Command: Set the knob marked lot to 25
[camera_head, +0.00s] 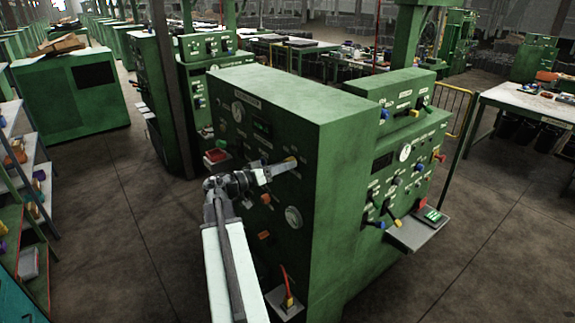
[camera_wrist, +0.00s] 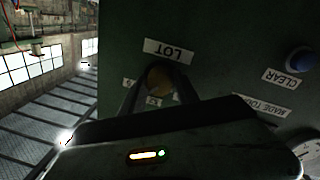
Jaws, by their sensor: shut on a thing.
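The knob marked lot (camera_wrist: 160,82) is a round, dull yellow knob on a dark green panel. Its white LOT label (camera_wrist: 168,52) is upside down in the wrist view. My gripper (camera_wrist: 158,88) is shut on the knob, with one dark finger on each side. Small white scale labels (camera_wrist: 153,100) lie near the knob, partly covered by the fingers. I cannot read their numbers or the knob's setting. In the head view my gripper (camera_head: 284,166) reaches the left face of the green cabinet (camera_head: 335,140), and the knob is too small there to make out surely.
In the wrist view, a blue button (camera_wrist: 300,60) sits by a CLEAR label (camera_wrist: 284,82), and a pale dial (camera_wrist: 308,153) is at the lower right. A shelf (camera_head: 283,303) juts out low. Floor is open at left.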

